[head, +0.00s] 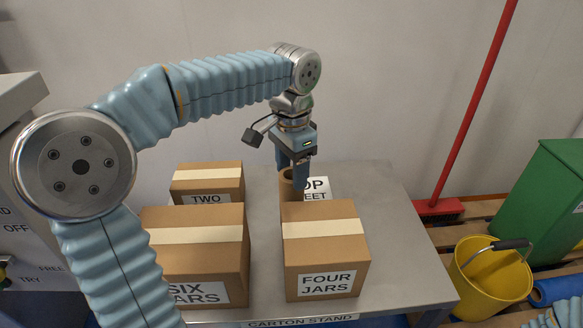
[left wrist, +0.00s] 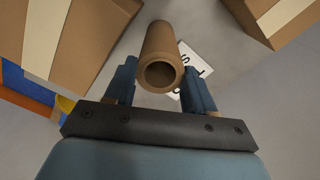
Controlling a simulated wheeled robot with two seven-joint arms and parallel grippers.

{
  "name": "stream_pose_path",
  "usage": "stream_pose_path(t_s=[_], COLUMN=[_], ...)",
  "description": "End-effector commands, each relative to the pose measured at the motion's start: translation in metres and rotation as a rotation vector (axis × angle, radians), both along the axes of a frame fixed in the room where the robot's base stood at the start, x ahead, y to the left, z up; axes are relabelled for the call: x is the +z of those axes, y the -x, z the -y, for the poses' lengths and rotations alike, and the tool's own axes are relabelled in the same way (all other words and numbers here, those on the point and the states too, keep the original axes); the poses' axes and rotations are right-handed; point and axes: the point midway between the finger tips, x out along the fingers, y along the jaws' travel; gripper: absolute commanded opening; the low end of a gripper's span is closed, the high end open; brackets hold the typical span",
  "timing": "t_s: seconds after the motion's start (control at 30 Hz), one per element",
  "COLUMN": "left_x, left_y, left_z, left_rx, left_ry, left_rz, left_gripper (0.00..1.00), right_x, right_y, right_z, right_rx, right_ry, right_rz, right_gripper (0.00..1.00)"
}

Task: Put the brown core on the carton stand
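The brown core (left wrist: 160,42) is a hollow cardboard tube that sits between the two fingers of my left gripper (left wrist: 160,88) in the left wrist view. The fingers lie close against its sides, with no clear gap. In the head view the brown core (head: 286,187) is upright below my left gripper (head: 296,178), partly behind a finger. Its lower end is hidden by the FOUR JARS carton, so I cannot tell whether it touches the surface. The carton stand (head: 384,218) is the grey table, labelled at its front edge. My right gripper is not in view.
On the stand are the FOUR JARS carton (head: 325,252), the SIX JARS carton (head: 205,262) and the TWO carton (head: 207,180). A white printed sheet (head: 317,187) lies behind the core. A yellow bucket (head: 490,277), red broom (head: 438,207) and green bin (head: 548,195) stand right.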

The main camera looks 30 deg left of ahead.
Motion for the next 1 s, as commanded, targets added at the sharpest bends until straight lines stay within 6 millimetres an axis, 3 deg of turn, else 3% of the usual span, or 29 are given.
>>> stream_pose_path(t_s=[0.03, 0.13, 0.47, 1.0], left_x=[0.000, 0.000, 0.006, 0.112], left_y=[0.000, 0.000, 0.000, 0.000], left_z=[0.000, 0.000, 0.000, 0.000], left_rx=[0.000, 0.000, 0.000, 0.000], left_ry=[0.000, 0.000, 0.000, 0.000], left_rz=[0.000, 0.000, 0.000, 0.001], left_gripper=[0.63, 0.75, 0.75, 0.75], right_x=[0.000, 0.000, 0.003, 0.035], right_y=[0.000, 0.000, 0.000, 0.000], right_z=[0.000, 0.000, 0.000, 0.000], right_rx=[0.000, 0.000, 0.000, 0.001], right_ry=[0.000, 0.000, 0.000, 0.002], right_rz=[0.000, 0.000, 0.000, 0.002], right_gripper=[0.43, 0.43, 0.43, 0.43])
